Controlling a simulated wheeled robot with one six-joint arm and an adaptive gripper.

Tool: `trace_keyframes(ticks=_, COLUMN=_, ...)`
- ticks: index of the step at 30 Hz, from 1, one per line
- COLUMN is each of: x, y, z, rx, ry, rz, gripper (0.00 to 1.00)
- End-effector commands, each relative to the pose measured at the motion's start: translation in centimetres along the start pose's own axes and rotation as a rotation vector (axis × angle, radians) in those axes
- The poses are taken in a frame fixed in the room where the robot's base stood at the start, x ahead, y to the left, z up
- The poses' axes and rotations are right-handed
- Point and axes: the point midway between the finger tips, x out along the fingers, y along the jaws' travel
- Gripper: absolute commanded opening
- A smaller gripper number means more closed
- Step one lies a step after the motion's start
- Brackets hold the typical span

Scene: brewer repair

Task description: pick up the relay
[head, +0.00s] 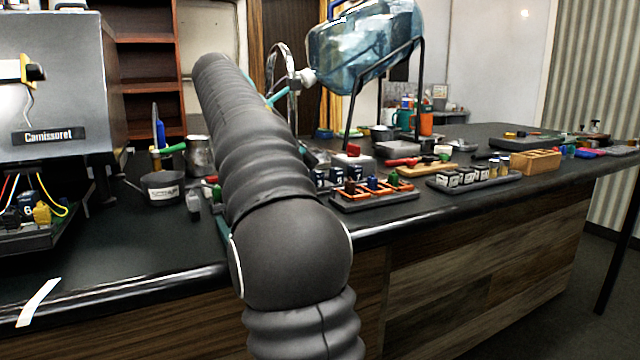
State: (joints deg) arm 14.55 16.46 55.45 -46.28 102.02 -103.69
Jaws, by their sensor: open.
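My arm reaches up and away over the counter. My gripper is not visible; the arm hides that area. No part can be surely told as the relay. Several small dark blue-black blocks with white markings (337,175) stand behind an orange-divided tray (375,203), just right of my arm. A similar dark block marked 6 (28,204) sits among coloured wires under the grey Camissoret machine (45,85) at the left. More dark blocks with pale labels (468,177) stand in a second dark tray (475,188) further right.
A blue water bottle (362,45) lies tilted in a black stand (421,90) behind the trays. A dark labelled pot (162,188) and a metal jug (200,157) stand left of my arm. A wooden holder (535,161) is at the right. The front-left counter (130,240) is mostly clear.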

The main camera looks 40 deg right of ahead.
Motion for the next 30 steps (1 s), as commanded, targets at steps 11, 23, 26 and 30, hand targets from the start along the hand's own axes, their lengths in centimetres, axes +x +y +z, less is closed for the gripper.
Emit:
trace_keyframes(ticks=11, x=4.1, y=0.2, z=-0.5, rx=-0.002, ry=0.000, rz=-0.001, gripper=0.60)
trace_keyframes(ticks=23, x=5.2, y=0.3, z=-0.4, rx=0.001, ry=0.000, rz=-0.001, gripper=0.53)
trace_keyframes(ticks=26, x=5.2, y=0.3, z=-0.4, rx=0.001, ry=0.000, rz=-0.001, gripper=0.28)
trace_keyframes(ticks=30, x=5.2, y=0.3, z=-0.4, rx=0.001, ry=0.000, rz=-0.001, gripper=0.01)
